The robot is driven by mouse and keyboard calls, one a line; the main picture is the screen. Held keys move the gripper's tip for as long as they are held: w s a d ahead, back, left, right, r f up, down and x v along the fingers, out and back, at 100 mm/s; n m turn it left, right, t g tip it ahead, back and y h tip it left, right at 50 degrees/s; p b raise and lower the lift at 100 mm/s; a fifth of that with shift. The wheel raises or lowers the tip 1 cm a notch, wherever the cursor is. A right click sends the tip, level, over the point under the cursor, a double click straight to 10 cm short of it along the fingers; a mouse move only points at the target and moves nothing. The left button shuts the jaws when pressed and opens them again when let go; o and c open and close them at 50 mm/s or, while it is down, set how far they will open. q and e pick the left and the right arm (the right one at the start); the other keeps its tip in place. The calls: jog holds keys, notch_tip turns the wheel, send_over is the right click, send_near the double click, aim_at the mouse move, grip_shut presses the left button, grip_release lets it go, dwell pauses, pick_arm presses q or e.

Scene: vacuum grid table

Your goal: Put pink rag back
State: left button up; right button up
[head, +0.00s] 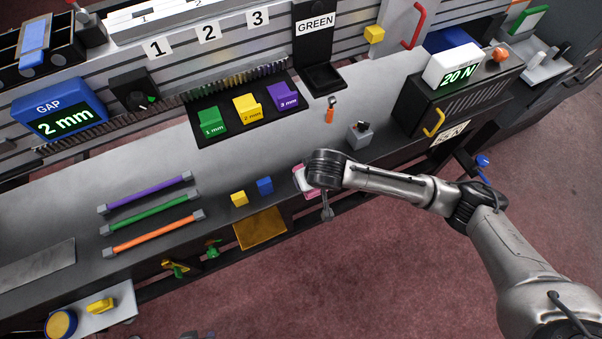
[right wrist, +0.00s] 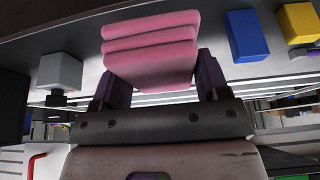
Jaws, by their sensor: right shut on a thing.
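The pink rag (head: 300,181) is a folded stack at the front edge of the grey bench, mostly hidden behind my right wrist in the head view. The right wrist view shows the folded pink rag (right wrist: 150,45) between the two dark fingers of my right gripper (right wrist: 158,82), which is shut on it. Whether the rag touches the bench top cannot be told. My left gripper is not in view.
A blue block (head: 265,185) and a yellow block (head: 239,199) lie left of the rag. A small grey switch box (head: 359,134) stands to the right. Purple, green and orange bars (head: 150,235) lie further left. The bench between is clear.

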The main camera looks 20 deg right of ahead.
aim_at(301, 165)
jog(key=w+f, duration=0.1)
jog(key=w, duration=0.1)
jog(key=w+f+b, duration=0.1)
jog(key=w, duration=0.1)
jog(key=w+f, duration=0.1)
jog(key=w, duration=0.1)
jog(key=shift+a+f, duration=0.15)
jog(key=shift+f, duration=0.15)
jog(key=shift+f+b, duration=0.75)
jog(key=shift+f, duration=1.2)
jog(key=shift+f, duration=0.2)
jog(key=o, duration=0.7)
jog(key=shift+o, duration=1)
jog(key=shift+r, duration=0.1)
